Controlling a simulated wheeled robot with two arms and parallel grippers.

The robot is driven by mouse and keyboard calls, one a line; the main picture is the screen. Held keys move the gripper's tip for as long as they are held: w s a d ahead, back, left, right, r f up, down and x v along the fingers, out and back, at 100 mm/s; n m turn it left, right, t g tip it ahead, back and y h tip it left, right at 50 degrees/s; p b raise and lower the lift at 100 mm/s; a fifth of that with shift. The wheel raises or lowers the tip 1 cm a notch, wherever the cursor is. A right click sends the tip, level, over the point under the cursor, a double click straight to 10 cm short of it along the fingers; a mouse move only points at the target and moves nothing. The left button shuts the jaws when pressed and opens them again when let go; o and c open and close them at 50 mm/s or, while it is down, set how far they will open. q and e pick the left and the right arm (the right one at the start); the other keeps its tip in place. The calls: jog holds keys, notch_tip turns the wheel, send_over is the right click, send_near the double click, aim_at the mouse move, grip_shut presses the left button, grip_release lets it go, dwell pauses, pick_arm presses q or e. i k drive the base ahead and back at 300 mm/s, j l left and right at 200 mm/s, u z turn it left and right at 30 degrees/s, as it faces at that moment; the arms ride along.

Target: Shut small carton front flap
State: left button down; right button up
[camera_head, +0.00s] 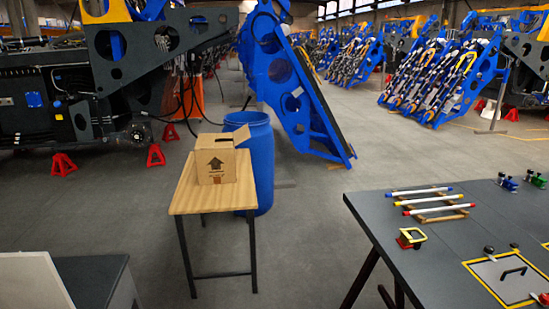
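A small brown cardboard carton (215,167) stands upright on a small wooden-topped table (202,203). A dark arrow and small printed marks show on its front face. At least one flap stands up at the top right, and a dark gap shows near the top. The carton is small in view, so I cannot tell the exact position of its front flap. Neither of my grippers is in view, and nothing touches the carton.
A blue barrel (262,170) stands close behind the small table. A dark workbench (440,275) with coloured rods (432,200) fills the lower right. A white panel (30,282) is at the lower left. Grey floor (310,240) is clear between the tables.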

aim_at(242, 134)
jog(key=i+u, duration=0.2)
jog(key=i, duration=0.65)
jog(key=i+l+u, duration=0.15)
jog(key=i, duration=0.65)
jog(key=i+z, duration=0.15)
jog(key=i, duration=0.95)
jog(key=i+j+z, duration=0.15)
jog(key=i, duration=0.3)
jog(key=i+j+z, duration=0.15)
jog(key=i, duration=0.25)
